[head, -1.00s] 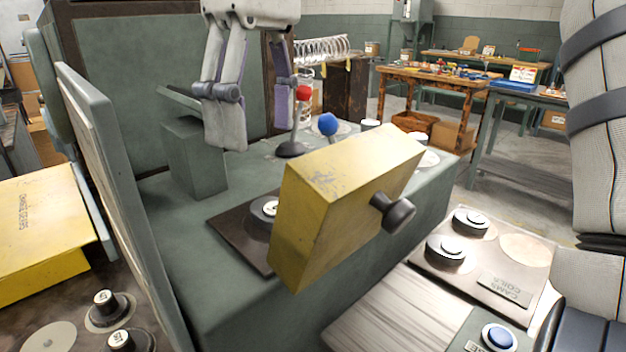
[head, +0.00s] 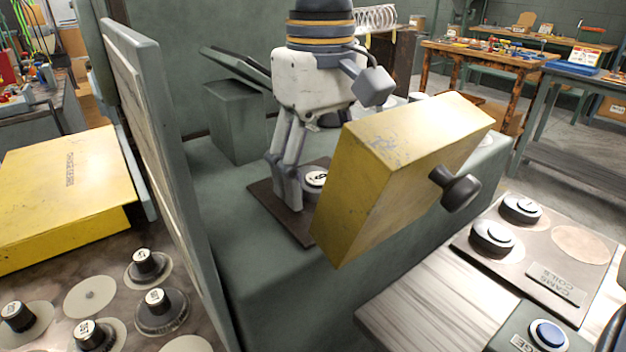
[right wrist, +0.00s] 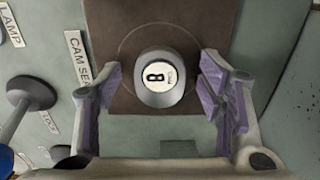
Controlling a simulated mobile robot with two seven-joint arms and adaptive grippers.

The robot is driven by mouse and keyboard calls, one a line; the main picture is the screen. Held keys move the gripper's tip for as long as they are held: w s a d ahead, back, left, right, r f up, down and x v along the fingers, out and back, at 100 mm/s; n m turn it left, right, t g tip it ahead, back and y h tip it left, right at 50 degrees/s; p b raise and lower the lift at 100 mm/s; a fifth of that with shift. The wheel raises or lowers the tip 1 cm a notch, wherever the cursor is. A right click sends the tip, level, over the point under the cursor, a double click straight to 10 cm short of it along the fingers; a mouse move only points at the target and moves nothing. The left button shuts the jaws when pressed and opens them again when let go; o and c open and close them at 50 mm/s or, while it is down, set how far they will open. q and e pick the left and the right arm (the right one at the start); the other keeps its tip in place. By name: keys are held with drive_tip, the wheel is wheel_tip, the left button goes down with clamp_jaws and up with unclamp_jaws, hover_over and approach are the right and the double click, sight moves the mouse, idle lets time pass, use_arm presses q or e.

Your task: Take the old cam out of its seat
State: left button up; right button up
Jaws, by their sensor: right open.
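The old cam (head: 316,178), a grey round piece with a white numbered top, sits on a dark brown plate (head: 270,208) on the green machine. It also shows in the right wrist view (right wrist: 158,77), upright inside a thin circle. My right gripper (head: 289,186) points down over the plate, beside the cam. In the right wrist view its purple-padded fingers stand open to the left and right of the cam, with a gap on each side. The yellow block (head: 395,165) with a black knob hides part of the cam's right side in the head view. My left gripper is out of view.
A green upright panel (head: 165,150) stands left of the plate. More cams stand at the lower left (head: 155,300) and on a tray (head: 492,238) at right. A black-knobbed lever (right wrist: 32,92) stands left in the right wrist view.

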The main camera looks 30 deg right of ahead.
drive_tip(key=shift+r, duration=0.1)
drive_tip(key=c, duration=1.4)
drive_tip(key=shift+o, duration=0.2)
drive_tip(key=shift+r, duration=0.1)
